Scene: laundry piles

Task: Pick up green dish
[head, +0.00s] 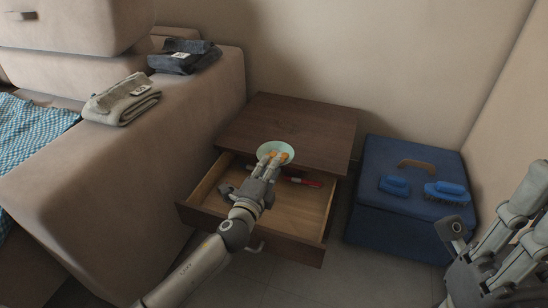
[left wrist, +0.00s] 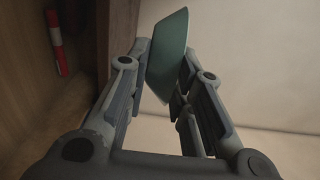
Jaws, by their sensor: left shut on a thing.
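The green dish (head: 276,148) is pale green and shallow, and it sits above the open drawer near the front edge of the nightstand top. My left gripper (head: 274,158) is shut on its near rim. In the left wrist view the dish (left wrist: 168,55) stands edge-on between the two fingers of the left gripper (left wrist: 160,85). My right gripper (head: 510,235) is at the right edge, partly cut off, far from the dish.
The wooden drawer (head: 305,208) is pulled out below the brown nightstand top (head: 290,122). A red marker (head: 304,182) lies inside; it also shows in the left wrist view (left wrist: 56,42). A blue box (head: 385,220) with blue brushes stands right. A sofa with folded clothes (head: 122,100) is left.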

